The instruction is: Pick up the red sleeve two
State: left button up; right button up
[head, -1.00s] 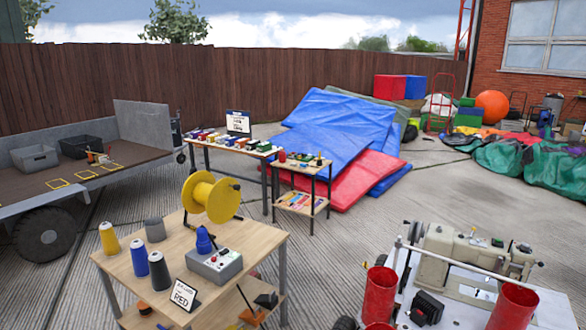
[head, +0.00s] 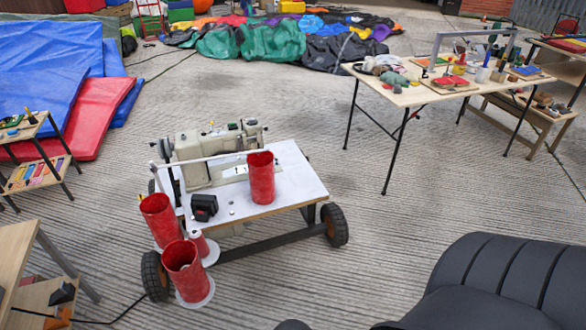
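Three red sleeves, open-topped upright cylinders, are at the wheeled sewing cart in the head view. One red sleeve (head: 261,180) stands on the white top (head: 292,180) beside the sewing machine (head: 206,152). A second red sleeve (head: 161,220) and a third red sleeve (head: 187,274) stand at the cart's near left end. The third is nearest and sits on a pale round base. I cannot tell which is sleeve two. Neither of my grippers is in view.
A table with craft items (head: 412,97) stands at the back right. A black ribbed shape (head: 500,280) fills the lower right. A wooden table edge (head: 15,262) is at the lower left. Blue and red mats (head: 85,120) lie behind. Open concrete surrounds much of the cart.

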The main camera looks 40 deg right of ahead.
aim_at(262, 178)
jog(key=z, duration=0.95)
jog(key=i+l+u, duration=0.25)
jog(key=i+l, duration=0.25)
jog(key=l, duration=0.25)
jog(key=i+l+u, duration=0.15)
jog(key=l, duration=0.25)
jog(key=i+l+u, duration=0.15)
jog(key=l, duration=0.3)
jog(key=i+l+u, duration=0.1)
jog(key=i+l, duration=0.2)
jog(key=l, duration=0.15)
jog(key=i+l+u, duration=0.15)
jog(key=l, duration=0.35)
jog(key=i+l+u, duration=0.1)
jog(key=l, duration=0.35)
jog(key=i+l+u, duration=0.15)
jog(key=l, duration=0.35)
